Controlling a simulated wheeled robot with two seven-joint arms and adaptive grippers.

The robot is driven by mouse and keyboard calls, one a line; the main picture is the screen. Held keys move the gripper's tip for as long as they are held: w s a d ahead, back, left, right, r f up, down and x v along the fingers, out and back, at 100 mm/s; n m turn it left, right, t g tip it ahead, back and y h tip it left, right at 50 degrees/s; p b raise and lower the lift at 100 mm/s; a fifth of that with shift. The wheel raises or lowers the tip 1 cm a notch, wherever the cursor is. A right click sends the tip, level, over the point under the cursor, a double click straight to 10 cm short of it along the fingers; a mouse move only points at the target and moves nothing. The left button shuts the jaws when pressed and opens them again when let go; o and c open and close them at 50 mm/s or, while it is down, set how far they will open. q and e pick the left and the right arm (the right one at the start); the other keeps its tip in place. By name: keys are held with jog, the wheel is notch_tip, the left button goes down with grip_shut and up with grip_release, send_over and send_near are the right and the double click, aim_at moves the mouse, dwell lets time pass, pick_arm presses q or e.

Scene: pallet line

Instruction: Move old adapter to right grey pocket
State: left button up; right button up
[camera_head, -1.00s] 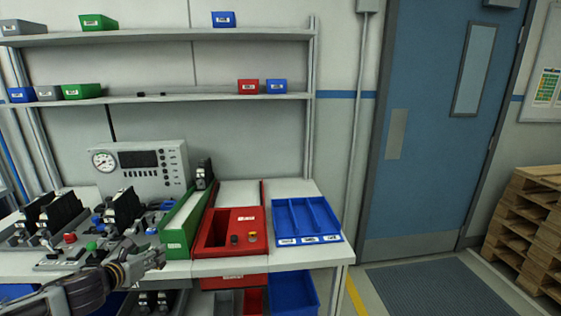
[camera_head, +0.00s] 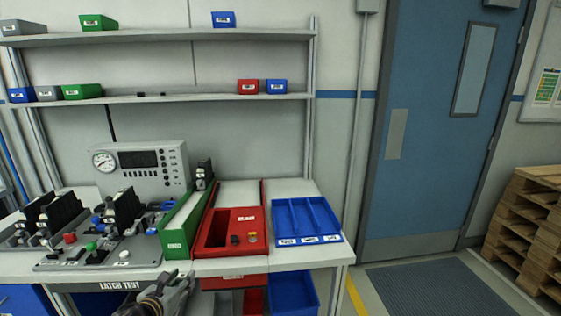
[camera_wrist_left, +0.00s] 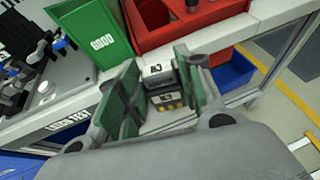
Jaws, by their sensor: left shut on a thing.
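My left gripper (camera_head: 184,287) is at the bottom of the head view, in front of the bench edge. I cannot make out which place is the right grey pocket. Two grey fixture plates stand at the left, the nearer one (camera_head: 107,258) with a black upright block. My right gripper is not in view.
The green "GOOD" bin (camera_head: 174,243), a red box (camera_head: 230,253) and a blue divided tray (camera_head: 308,240) stand on the bench. A gauge unit (camera_head: 140,165) is behind. A blue bin (camera_head: 292,293) sits below the bench edge.

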pick_arm(q)
jog(key=s+d+f+n+y, duration=0.1)
jog(key=s+d+f, duration=0.6)
jog(key=f, duration=0.2)
jog(key=shift+f, duration=0.3)
dwell(0.3)
jog(key=shift+d, duration=0.1)
dwell(1.0)
